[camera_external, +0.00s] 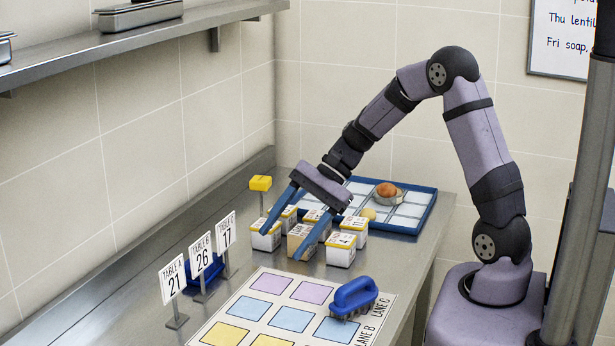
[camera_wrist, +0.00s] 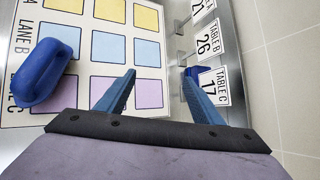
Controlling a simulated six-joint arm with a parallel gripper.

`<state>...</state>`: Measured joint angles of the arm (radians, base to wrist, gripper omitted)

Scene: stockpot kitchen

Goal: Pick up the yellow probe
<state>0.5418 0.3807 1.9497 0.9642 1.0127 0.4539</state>
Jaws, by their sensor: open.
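The yellow probe (camera_external: 260,184) has a yellow block head on a thin upright stem. It stands near the wall at the back left of the counter in the external view. I cannot make it out in the wrist view. My gripper (camera_external: 283,246) is open, with its two blue fingers pointing down and left over the group of small numbered boxes, in front and to the right of the probe. Nothing shows between the fingers in the wrist view (camera_wrist: 159,76) except the mat and counter beyond.
Several numbered white boxes (camera_external: 341,250) stand close under my fingers. A blue tray (camera_external: 423,214) lies behind them, holding a brown ball (camera_external: 386,190). Table signs (camera_external: 201,255), a blue object (camera_external: 206,276), a coloured lane mat (camera_external: 240,311) and a blue brush (camera_external: 353,296) are nearer the front.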

